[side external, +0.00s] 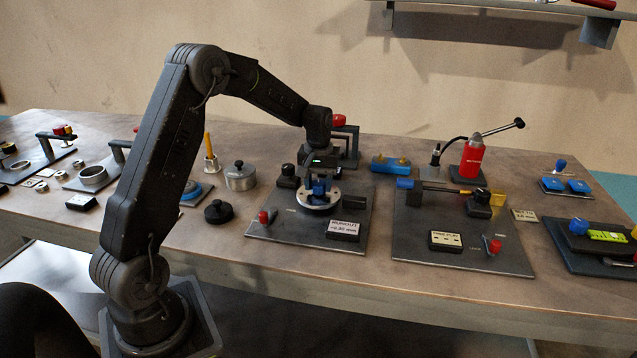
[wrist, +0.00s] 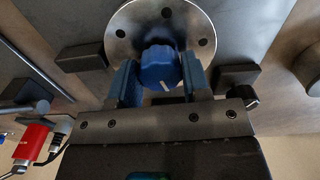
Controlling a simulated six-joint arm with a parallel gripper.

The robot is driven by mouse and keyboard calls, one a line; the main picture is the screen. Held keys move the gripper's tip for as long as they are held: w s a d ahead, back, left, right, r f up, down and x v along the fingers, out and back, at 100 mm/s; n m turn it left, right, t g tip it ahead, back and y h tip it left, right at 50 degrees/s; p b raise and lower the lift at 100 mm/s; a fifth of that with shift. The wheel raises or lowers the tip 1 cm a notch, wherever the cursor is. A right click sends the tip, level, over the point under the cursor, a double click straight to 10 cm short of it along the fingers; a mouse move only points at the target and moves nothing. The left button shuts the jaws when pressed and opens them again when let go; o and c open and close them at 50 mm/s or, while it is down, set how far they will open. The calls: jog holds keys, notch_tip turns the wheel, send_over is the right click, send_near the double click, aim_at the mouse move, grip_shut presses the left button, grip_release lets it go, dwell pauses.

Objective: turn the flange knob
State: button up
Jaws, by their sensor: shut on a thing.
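The flange is a round silver disc with dark holes (wrist: 128,27), mounted on a grey plate; it also shows in the side external view (side external: 312,206). A blue knob (wrist: 159,68) with a white line on it stands at the flange's middle. My gripper (wrist: 160,78) is around the knob, with one blue finger on each side, shut on it. The white line points toward the lower right in the wrist view. In the side external view my gripper (side external: 319,182) reaches down over the flange, and the fingers partly hide the knob.
The grey plate (side external: 285,246) also carries dark blocks, a red-tipped lever (side external: 264,217) and a "RUNOUT" label (side external: 344,229). A black knob (side external: 218,212) and a lidded metal pot (side external: 240,177) stand to the left. Another plate (side external: 420,255) lies to the right.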

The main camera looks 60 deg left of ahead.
aim_at(319, 183)
jog(key=shift+n, duration=1.3)
jog(key=o, duration=0.9)
jog(key=shift+r, duration=0.15)
notch_tip(319, 183, up, 14)
jog(key=shift+f, duration=0.2)
